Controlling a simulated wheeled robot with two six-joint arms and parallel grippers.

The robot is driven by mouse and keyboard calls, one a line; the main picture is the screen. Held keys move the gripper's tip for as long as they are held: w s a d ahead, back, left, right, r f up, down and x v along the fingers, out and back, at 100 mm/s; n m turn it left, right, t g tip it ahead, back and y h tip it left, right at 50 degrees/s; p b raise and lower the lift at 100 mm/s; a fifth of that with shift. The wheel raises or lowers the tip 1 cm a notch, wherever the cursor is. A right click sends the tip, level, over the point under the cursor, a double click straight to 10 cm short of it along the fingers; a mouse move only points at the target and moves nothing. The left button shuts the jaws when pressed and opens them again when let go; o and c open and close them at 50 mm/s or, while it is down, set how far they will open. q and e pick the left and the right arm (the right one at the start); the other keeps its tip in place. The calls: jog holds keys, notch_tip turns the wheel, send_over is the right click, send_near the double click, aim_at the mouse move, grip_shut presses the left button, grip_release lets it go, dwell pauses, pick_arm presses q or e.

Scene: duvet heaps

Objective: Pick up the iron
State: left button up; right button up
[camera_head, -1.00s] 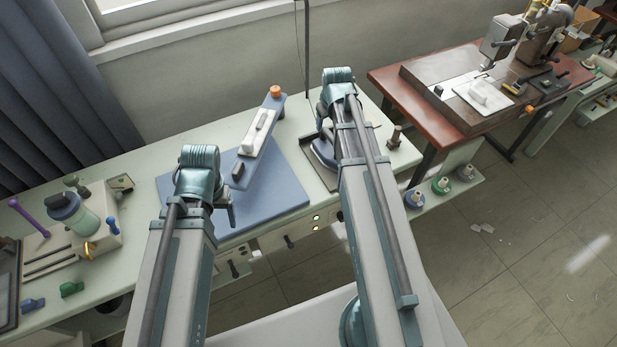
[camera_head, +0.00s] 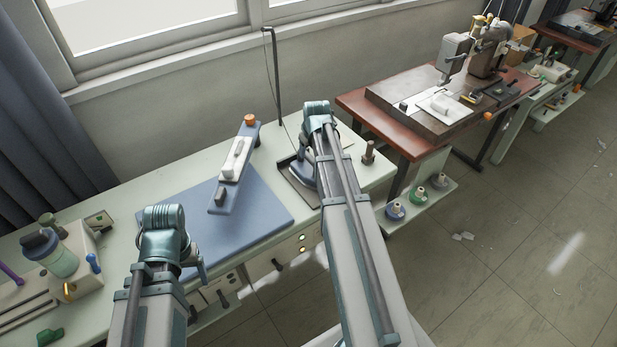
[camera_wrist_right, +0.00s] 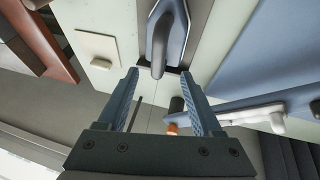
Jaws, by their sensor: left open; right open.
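The iron (camera_head: 301,171) is blue-grey and stands on a dark tray (camera_head: 285,187) at the right part of the pale table. My right arm partly hides it in the head view. In the right wrist view the iron (camera_wrist_right: 175,22) shows at the top with a dark grey handle (camera_wrist_right: 159,50). My right gripper (camera_wrist_right: 160,74) is open and empty, and the handle's end lies in line with the gap between its fingertips. I cannot tell whether they touch. My left gripper (camera_head: 199,270) is open and empty over the table's front edge.
A blue pad (camera_head: 255,215) with a narrow board (camera_head: 226,180) bearing a white piece lies left of the iron. A thin pole (camera_head: 277,75) rises behind the tray. A brown sewing table (camera_head: 365,112) stands at the right.

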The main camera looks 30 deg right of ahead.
aim_at(310, 157)
jog(key=b+x, duration=0.3)
jog(key=x, duration=0.1)
jog(key=shift+w+f, duration=0.15)
jog(key=shift+f, duration=0.25)
jog(key=shift+d+f, duration=0.1)
jog(key=b+x, duration=0.5)
jog(key=shift+w+d, duration=0.1)
jog(key=shift+c, duration=0.2)
grip_shut()
dwell(0.9)
